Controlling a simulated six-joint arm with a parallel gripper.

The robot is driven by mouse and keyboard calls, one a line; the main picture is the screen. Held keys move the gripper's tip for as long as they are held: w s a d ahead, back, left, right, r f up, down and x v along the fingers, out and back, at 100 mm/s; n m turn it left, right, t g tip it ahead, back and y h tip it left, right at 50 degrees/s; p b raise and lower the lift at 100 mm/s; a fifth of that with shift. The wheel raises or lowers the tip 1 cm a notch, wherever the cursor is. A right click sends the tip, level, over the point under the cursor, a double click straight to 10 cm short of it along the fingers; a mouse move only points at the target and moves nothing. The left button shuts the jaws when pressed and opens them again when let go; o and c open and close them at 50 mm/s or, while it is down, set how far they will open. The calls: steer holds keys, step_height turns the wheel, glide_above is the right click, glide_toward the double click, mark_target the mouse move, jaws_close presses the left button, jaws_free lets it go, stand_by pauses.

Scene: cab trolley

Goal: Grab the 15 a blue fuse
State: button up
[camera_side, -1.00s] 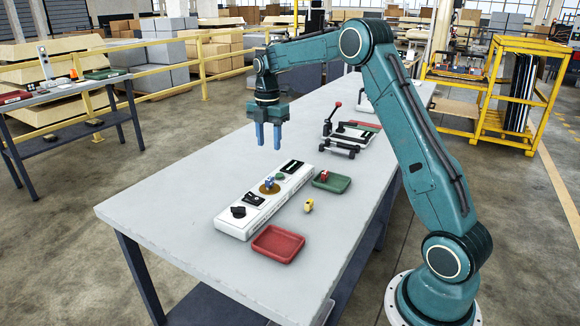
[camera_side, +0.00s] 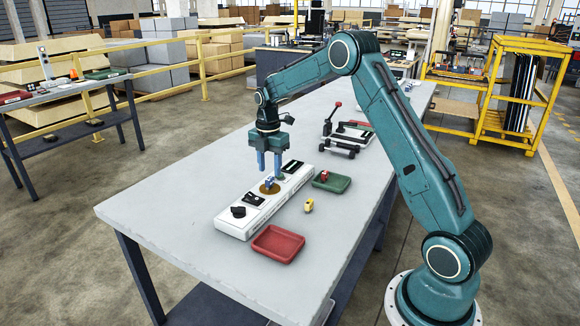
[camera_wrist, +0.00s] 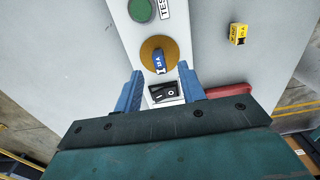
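The blue 15 A fuse (camera_wrist: 159,63) stands on a round brass disc (camera_wrist: 150,47) of the white test panel (camera_wrist: 122,24). In the side view the blue fuse (camera_side: 269,180) shows low between the fingers, partly hidden by them. My gripper (camera_side: 270,176) is above the panel, pointing down, with its two blue fingers apart. In the wrist view my gripper (camera_wrist: 162,85) is open, its fingertips either side of the panel strip just below the fuse in the picture. Nothing is held. How far the fingertips are above the panel I cannot tell exactly.
A yellow fuse (camera_side: 308,206) lies on the table right of the panel. A red tray (camera_side: 278,243) is in front, empty. A green tray (camera_side: 331,181) holds a red fuse (camera_side: 324,175). A rocker switch (camera_wrist: 163,94) and green button (camera_wrist: 140,10) flank the disc.

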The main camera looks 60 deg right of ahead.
mark_target(269, 179)
steer(key=shift+a+f, duration=0.1)
steer(key=shift+f, duration=2.3)
jaws_close()
